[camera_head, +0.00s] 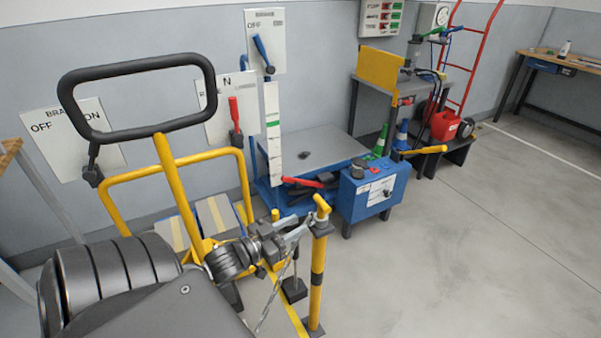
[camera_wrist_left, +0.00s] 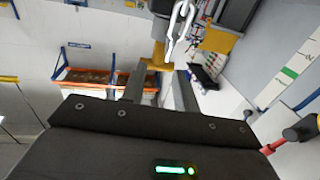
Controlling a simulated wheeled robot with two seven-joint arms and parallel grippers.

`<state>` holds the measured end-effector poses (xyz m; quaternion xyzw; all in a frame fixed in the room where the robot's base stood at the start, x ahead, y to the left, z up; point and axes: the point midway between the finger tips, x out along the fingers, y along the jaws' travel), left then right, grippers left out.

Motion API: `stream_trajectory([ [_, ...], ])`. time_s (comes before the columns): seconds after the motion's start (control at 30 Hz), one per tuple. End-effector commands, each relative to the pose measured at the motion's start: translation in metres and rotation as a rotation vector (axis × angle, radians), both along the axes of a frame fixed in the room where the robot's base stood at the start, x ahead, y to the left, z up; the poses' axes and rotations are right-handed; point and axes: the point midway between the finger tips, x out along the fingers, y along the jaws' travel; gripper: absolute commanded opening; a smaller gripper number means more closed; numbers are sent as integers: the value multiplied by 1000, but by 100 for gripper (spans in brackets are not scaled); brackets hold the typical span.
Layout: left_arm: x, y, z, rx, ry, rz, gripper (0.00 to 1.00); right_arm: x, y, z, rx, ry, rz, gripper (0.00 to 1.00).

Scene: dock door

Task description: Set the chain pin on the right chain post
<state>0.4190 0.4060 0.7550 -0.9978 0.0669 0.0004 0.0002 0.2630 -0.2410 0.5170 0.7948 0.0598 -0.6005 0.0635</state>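The right chain post (camera_head: 316,285) is an upright yellow post with black bands and a dark top. The chain pin's yellow handle (camera_head: 321,206) shows directly above the post top, slightly tilted. Whether its shank is in the post is hidden. My left gripper (camera_head: 306,224) reaches it from the left; its fingers flank a yellow piece (camera_wrist_left: 156,66) in the left wrist view and appear shut on it. A silver chain (camera_wrist_left: 181,26) hangs close by; it droops below the gripper in the head view (camera_head: 266,308). My right gripper is not in view.
A yellow cart frame with a black handle (camera_head: 134,62) stands at the left, close to my left arm. A blue lift table (camera_head: 325,150) with a blue control box (camera_head: 374,192) is behind the post. The floor at right is clear.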

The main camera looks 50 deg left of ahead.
Motion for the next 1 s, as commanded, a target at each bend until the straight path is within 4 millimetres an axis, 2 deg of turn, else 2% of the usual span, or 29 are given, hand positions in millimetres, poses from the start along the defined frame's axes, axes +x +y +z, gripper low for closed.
stream_trajectory([
  [0.27, -14, 2, 1, 0, -1, 0, 30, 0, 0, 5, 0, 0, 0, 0],
  [1.0, -14, 2, -2, -2, 4, 2, 30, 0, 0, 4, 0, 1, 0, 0],
])
